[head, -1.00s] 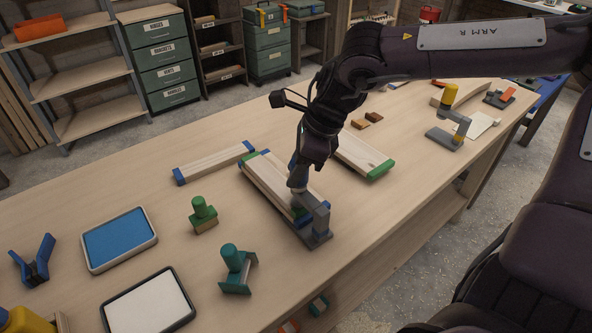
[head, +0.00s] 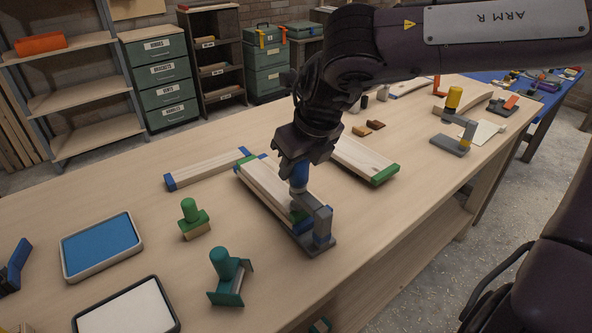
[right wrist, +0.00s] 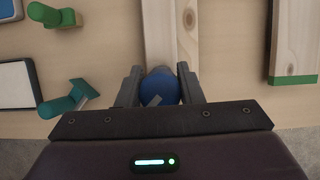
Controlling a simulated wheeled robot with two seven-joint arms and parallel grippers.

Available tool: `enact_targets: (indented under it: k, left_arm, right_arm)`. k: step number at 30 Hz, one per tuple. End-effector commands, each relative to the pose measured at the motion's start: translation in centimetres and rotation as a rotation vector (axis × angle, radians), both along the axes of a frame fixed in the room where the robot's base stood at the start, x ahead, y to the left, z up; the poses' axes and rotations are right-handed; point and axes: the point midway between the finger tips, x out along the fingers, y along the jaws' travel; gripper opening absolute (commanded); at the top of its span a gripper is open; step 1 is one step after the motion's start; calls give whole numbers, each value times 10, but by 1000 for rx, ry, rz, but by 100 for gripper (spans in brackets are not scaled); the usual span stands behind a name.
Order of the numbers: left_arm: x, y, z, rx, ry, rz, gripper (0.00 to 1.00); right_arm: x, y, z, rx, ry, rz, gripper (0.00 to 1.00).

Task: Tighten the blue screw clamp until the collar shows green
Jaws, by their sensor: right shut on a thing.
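The blue screw clamp has a grey frame (head: 320,228) standing at the near end of a stack of wooden boards (head: 265,190). Its blue knob (head: 299,182) shows just below my right gripper (head: 299,165) in the head view. In the right wrist view the round blue knob (right wrist: 161,87) sits between the two dark fingers, which are shut on it from both sides. The gripper comes down on the knob from above. I cannot make out the collar or its colour. My left gripper is not in view.
A green-ended board (head: 365,160) lies right of the stack and a blue-ended board (head: 208,169) left of it. A yellow-knobbed clamp (head: 453,98) stands farther right. Green-handled tools (head: 192,216) and a blue-lined tray (head: 101,247) are on the left. The table's front edge is near.

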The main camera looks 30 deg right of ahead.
Motion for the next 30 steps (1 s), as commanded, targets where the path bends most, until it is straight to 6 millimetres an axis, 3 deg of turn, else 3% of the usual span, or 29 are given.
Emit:
enact_targets:
  k: [8,12,17,27,28,30]
  left_arm:
    - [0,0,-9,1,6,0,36]
    - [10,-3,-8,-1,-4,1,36]
    - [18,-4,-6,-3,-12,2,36]
    - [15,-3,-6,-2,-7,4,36]
    - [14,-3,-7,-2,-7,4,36]
    - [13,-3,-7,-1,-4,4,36]
  right_arm:
    - [0,-1,-2,0,1,-135,10]
    - [0,-1,-1,1,2,-170,10]
    - [0,-1,-1,2,3,-187,10]
    - [0,-1,-1,2,4,-188,10]
    - [0,-1,-1,2,4,-188,34]
    - [0,-1,-1,2,4,-188,44]
